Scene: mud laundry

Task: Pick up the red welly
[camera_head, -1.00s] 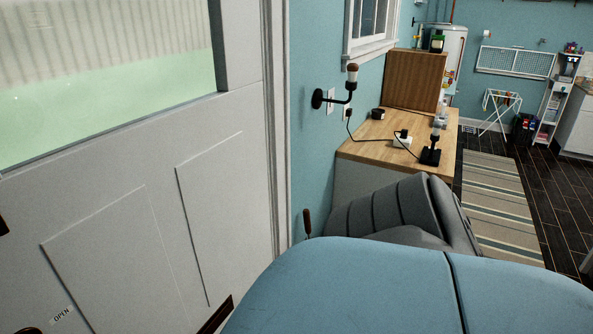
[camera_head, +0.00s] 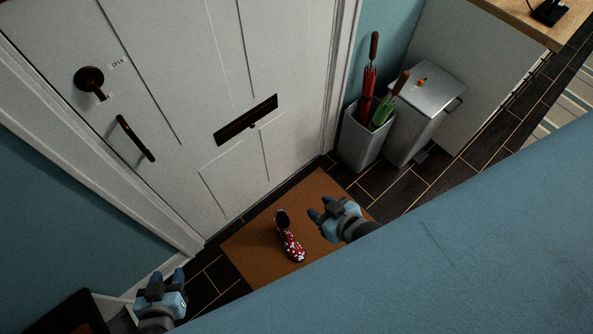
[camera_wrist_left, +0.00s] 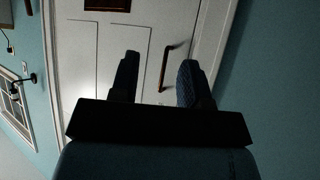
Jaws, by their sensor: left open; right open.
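One red welly (camera_head: 289,239) with white spots and a dark opening is on the brown doormat (camera_head: 256,262) in front of the white door. My right gripper (camera_head: 318,212) is open and empty, to the right of the welly in the head view and apart from it. My left gripper (camera_head: 162,279) is open and empty, at the lower left of the head view, away from the welly. The left wrist view shows its two fingers (camera_wrist_left: 155,80) spread, with the door behind them. The welly does not show in that view.
The white door (camera_head: 205,110) has a dark pull handle (camera_head: 136,138) and stands behind the mat. A bin with umbrellas (camera_head: 361,137) and a grey pedal bin (camera_head: 425,105) stand right of the mat. A dark object (camera_head: 65,312) is at lower left.

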